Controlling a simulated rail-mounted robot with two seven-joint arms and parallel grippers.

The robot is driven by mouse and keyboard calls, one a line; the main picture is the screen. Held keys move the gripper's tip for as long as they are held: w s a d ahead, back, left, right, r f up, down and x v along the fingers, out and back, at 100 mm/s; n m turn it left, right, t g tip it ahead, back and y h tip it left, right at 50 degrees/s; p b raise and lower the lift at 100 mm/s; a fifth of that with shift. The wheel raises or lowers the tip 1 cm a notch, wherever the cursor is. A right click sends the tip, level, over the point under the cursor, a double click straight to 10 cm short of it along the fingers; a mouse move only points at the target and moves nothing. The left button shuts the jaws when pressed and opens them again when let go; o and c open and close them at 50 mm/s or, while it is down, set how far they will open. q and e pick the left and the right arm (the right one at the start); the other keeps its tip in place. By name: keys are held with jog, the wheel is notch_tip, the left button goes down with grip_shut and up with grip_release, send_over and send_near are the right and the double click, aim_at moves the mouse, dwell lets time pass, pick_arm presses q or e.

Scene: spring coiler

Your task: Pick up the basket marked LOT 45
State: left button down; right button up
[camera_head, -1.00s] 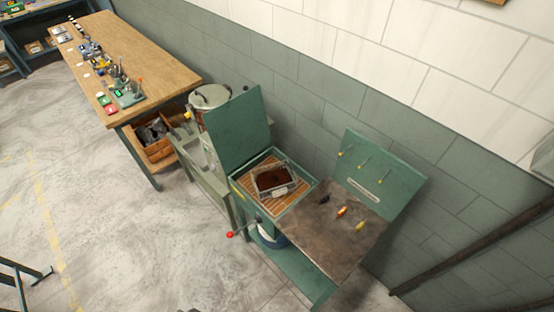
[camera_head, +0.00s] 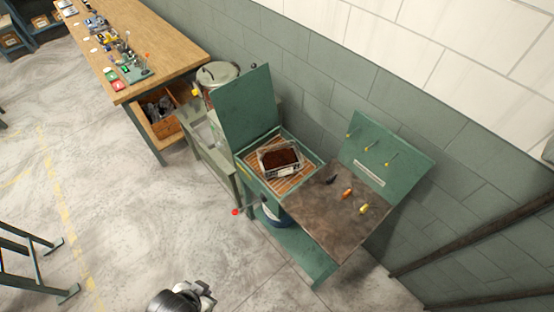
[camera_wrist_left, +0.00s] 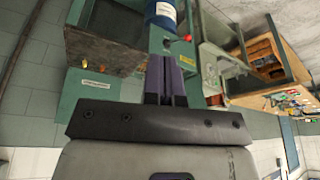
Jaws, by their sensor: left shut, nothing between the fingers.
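A small wire basket (camera_head: 280,160) with dark reddish-brown contents sits on the slatted wooden floor of an open green box (camera_head: 247,187). A pale tag is on its front side, too small to read. The green lid (camera_head: 248,104) stands raised behind the basket. My left gripper (camera_head: 206,293) is at the bottom edge of the head view, well apart from the basket and nearer to me. In the left wrist view its fingers (camera_wrist_left: 165,80) are together and empty. I cannot make out the basket in that view. My right gripper is not in view.
A brown-topped work surface (camera_head: 320,215) with small coloured-handled tools adjoins the box on the right. A red-knobbed lever (camera_head: 235,212) sticks out at the front left. A metal pot (camera_head: 217,74) and wooden bench (camera_head: 150,45) stand further left. The floor in front is clear.

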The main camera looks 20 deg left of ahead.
pick_arm(q)
jog(key=c, duration=1.8)
grip_release()
jog(key=o, duration=0.7)
jog(key=shift+c, duration=0.2)
